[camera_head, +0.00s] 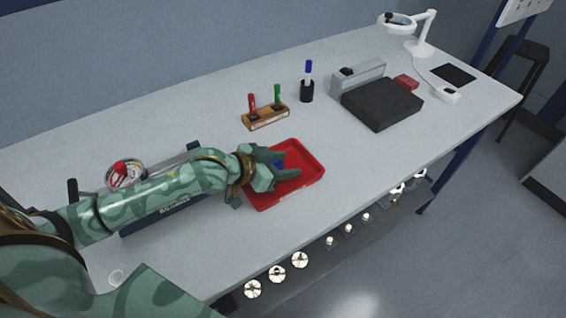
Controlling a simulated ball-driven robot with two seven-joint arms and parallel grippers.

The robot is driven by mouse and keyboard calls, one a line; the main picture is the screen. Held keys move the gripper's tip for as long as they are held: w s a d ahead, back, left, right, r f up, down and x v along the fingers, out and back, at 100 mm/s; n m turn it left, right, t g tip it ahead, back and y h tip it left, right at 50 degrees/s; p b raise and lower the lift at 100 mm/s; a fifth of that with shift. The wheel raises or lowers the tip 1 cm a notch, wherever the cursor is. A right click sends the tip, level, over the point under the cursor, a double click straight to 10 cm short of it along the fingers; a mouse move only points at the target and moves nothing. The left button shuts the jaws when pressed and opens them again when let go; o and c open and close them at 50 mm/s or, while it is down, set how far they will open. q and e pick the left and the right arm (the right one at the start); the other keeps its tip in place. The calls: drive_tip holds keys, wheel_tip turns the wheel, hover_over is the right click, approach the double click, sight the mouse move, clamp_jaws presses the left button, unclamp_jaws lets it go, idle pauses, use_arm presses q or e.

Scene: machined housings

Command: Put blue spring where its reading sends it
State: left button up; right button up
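A red tray (313,164) lies near the front edge of the table. My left gripper (289,164) reaches over it from the left, with its two fingers spread apart. A small blue thing (278,164), likely the blue spring, shows between the fingers at the tray's left part; the hand partly hides it, and contact is not clear. A round dial gauge (125,176) with a red part stands at the left behind my arm; its reading is too small to tell. My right gripper is not in view.
A wooden stand (266,119) with a red and a green marker stands behind the tray. A black cup (307,91) with a blue marker, a dark box (382,104), a small red block (406,82) and a white lamp (421,45) stand further right. The table's right front is clear.

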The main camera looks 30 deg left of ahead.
use_arm(q)
drive_tip(key=shift+r, duration=0.2)
drive_tip(key=p+v, duration=0.4)
drive_tip(key=v, duration=0.8)
drive_tip(key=shift+f, duration=0.1)
